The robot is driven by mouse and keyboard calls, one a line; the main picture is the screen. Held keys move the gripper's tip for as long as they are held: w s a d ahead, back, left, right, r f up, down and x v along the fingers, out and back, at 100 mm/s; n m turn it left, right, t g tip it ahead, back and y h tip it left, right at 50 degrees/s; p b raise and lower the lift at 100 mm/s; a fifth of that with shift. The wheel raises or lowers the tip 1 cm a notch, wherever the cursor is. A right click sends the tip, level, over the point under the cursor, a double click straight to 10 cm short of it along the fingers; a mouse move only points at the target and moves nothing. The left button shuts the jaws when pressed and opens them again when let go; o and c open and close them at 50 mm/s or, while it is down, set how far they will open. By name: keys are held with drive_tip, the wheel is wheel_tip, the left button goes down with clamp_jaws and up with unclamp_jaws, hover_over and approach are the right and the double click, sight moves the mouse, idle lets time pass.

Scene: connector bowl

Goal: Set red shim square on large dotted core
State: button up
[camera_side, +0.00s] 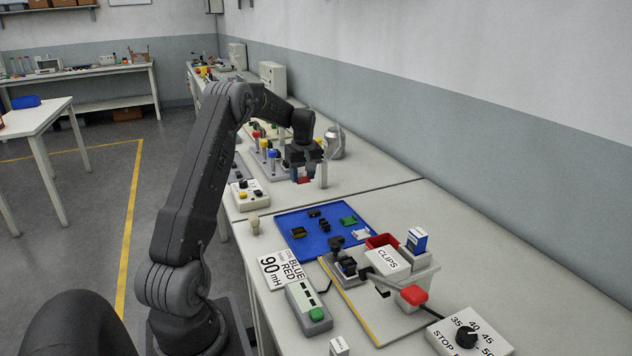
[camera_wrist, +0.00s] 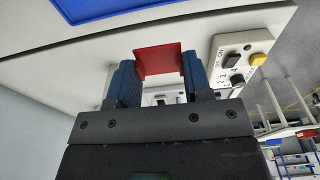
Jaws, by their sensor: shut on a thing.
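My gripper (camera_side: 302,172) is shut on the red shim (camera_side: 304,181) and holds it in the air above the bench, behind the blue mat. In the wrist view the flat red shim (camera_wrist: 159,61) sits between the two blue fingers of my gripper (camera_wrist: 160,78), its outer edge reaching past their tips. Several small dark parts, one of them a dark block (camera_side: 324,225), lie on the blue mat (camera_side: 285,222). A dark part (camera_side: 347,266) sits in a grey holder in front of the mat. I cannot make out dots on any of them, so I cannot tell which is the large dotted core.
A green part (camera_side: 348,221) and a white part (camera_side: 362,234) also lie on the mat. A red bin (camera_side: 381,241), a CLIPS box (camera_side: 388,260) and a red-tipped clamp (camera_side: 413,294) crowd the right. A label card (camera_side: 285,270) and a button box (camera_side: 308,307) stand in front.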

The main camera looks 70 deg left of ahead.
drive_tip(key=shift+s+d+r+m, duration=0.1)
drive_tip(key=shift+s+r+m, duration=0.1)
drive_tip(key=shift+m, duration=0.1)
drive_tip(key=w+d+r+m+t, duration=0.1)
drive_tip(key=w+d+m, duration=0.1)
drive_tip(key=d+m, duration=0.65)
drive_tip(key=r+m+g+h, duration=0.1)
drive_tip(key=m+h, duration=0.2)
drive_tip(key=m, duration=2.4)
hover_over(348, 261)
drive_tip(key=shift+a+r, duration=0.15)
drive_tip(key=shift+r, duration=0.05)
drive_tip(key=shift+f, duration=0.15)
drive_tip(key=shift+f, duration=4.15)
